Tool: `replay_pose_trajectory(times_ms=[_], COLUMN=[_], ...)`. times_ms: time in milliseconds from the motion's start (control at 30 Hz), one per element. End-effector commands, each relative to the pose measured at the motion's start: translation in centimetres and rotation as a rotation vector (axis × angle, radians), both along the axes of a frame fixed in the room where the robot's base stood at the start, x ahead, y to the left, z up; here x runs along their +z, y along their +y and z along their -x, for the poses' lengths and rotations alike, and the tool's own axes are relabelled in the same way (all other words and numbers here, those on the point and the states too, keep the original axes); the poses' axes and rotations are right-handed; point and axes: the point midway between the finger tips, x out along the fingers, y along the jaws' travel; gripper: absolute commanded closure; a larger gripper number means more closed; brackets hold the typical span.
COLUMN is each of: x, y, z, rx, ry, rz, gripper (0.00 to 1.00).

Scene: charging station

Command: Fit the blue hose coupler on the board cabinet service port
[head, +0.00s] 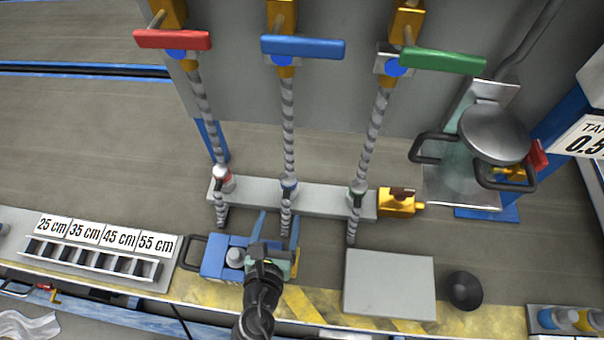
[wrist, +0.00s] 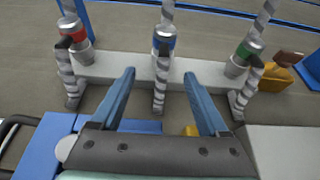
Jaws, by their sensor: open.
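The blue hose coupler (head: 289,188) sits in the middle of a grey rack bar, on a striped hose hanging from the blue-handled valve (head: 302,47). In the wrist view the coupler (wrist: 164,42) is upright, with a striped hose end below the bar. My gripper (head: 280,215) is open, its two blue fingers on either side of that lower hose and short of the coupler. The wrist view shows the gripper (wrist: 159,75) empty, the hose between its fingers in the picture. I cannot tell which part is the board cabinet service port.
Red (head: 222,180) and green (head: 358,194) couplers flank the blue one on the rack bar (head: 323,202). A blue box (head: 213,261) lies beside my arm. A grey plate (head: 390,284), black cup (head: 464,290) and yellow block (head: 396,203) are at right.

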Motion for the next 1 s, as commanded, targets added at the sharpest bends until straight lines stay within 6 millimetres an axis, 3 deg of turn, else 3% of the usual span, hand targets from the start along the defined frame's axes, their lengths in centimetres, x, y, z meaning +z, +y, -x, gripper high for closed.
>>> replay_pose_trajectory(times_ms=[300,567,833,1000], x=[-2.1,-2.7,-4.0,-4.1], y=[-1.2,-1.7,-2.8,-2.9], z=[-5.2,-6.8,-10.2,-10.8], rx=[-0.005,-0.004,-0.005,-0.002], ry=[-0.004,-0.003,-0.004,-0.003], rz=[-0.003,-0.004,-0.005,-0.005], gripper=[0.22,0.22,0.22,0.22])
